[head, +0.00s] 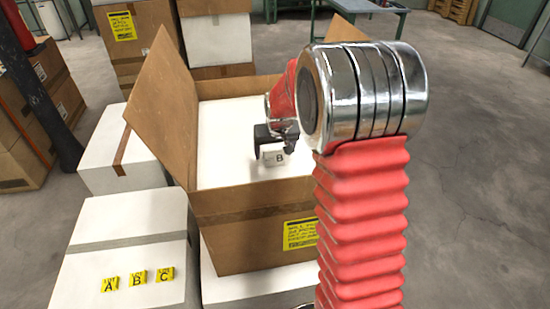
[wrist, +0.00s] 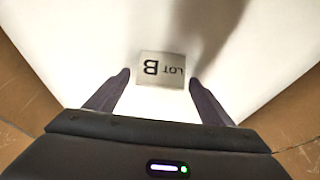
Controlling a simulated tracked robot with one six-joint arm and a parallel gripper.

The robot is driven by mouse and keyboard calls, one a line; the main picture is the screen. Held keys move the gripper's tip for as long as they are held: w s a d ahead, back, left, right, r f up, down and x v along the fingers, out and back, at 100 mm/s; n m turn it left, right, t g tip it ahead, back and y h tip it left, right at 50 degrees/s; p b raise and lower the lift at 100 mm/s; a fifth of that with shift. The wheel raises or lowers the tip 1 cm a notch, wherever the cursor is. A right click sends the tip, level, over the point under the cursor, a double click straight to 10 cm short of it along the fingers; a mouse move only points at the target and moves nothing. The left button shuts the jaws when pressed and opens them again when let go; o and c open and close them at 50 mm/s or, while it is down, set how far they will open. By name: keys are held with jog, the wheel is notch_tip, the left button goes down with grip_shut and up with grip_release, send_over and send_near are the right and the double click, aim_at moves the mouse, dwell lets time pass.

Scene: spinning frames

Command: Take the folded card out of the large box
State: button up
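The large box (head: 260,215) is an open brown cardboard box with raised flaps and a white inside. The folded card (head: 273,158) is small and grey, marked B, and sits inside the box on the white surface. In the wrist view the card (wrist: 161,69) reads "LOT B" upside down and lies between and slightly beyond my fingertips. My gripper (head: 277,145) reaches into the box above the card. In the wrist view my gripper (wrist: 158,80) is open, with a finger on each side of the card and gaps showing. Contact with the card cannot be told.
A white box (head: 130,245) with yellow tags A, B and C (head: 138,279) stands at the front left. Another white box (head: 120,150) stands behind it. Stacked boxes (head: 217,40) rise behind the large box. Open concrete floor (head: 470,170) lies to the right.

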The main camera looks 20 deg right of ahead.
jog(key=c, duration=1.1)
jog(key=shift+o, duration=0.2)
notch_tip(320, 180, up, 10)
jog(key=shift+r, duration=0.1)
dwell(0.4)
